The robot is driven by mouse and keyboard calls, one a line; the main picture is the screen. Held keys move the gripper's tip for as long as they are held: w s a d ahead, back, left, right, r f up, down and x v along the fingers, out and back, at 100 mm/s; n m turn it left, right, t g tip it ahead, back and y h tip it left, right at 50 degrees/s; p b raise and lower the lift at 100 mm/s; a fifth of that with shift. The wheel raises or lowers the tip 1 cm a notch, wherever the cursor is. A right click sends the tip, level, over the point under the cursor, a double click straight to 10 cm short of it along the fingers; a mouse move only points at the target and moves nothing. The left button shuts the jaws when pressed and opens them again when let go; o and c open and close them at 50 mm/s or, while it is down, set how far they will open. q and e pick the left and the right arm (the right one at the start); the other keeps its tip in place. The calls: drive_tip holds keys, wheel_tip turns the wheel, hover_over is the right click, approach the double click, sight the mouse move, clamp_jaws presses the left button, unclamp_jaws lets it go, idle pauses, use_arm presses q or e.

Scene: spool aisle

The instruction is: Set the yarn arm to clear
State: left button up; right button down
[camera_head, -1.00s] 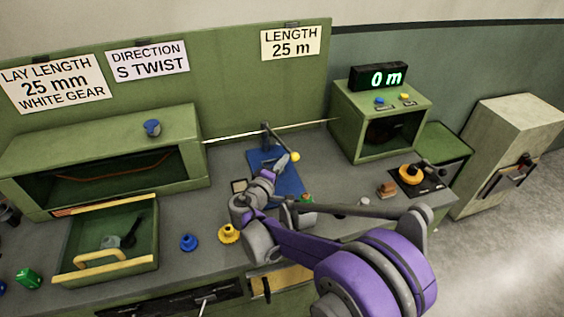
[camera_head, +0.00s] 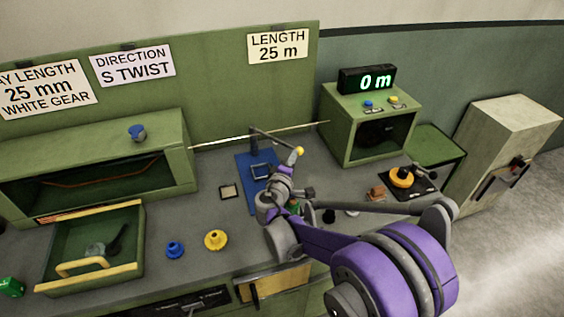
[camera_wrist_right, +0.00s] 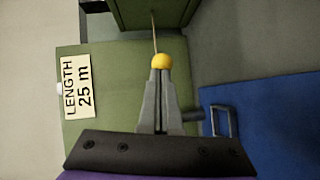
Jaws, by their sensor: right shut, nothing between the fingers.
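The yarn arm is a thin grey bar (camera_head: 274,138) on a post over a blue plate (camera_head: 243,172), with a yellow knob (camera_head: 300,151) at its free end. It points right and toward the front of the bench. My right gripper (camera_head: 291,168) is just in front of the knob. In the right wrist view my right gripper (camera_wrist_right: 160,76) is shut and empty, with the yellow knob (camera_wrist_right: 163,61) right at its fingertips. I cannot tell whether they touch. The blue plate also shows in that view (camera_wrist_right: 265,120). My left gripper is not in view.
A pale yarn (camera_head: 225,140) runs behind the post to a green box (camera_head: 345,135) with a "0 m" display (camera_head: 366,79). An open drawer (camera_head: 138,235), a blue gear (camera_head: 175,250) and a yellow gear (camera_head: 215,240) are at left. A yellow dial (camera_head: 401,177) is at right.

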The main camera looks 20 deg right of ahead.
drive_tip(key=w+d+n+t+y+p, duration=0.2)
drive_tip(key=w+d, duration=0.4)
drive_tip(key=d, duration=0.3)
drive_tip(key=shift+d+n+y, duration=0.15)
drive_tip(key=shift+n+y, duration=0.35)
drive_tip(key=shift+y, duration=0.3)
drive_tip(key=shift+s, duration=0.1)
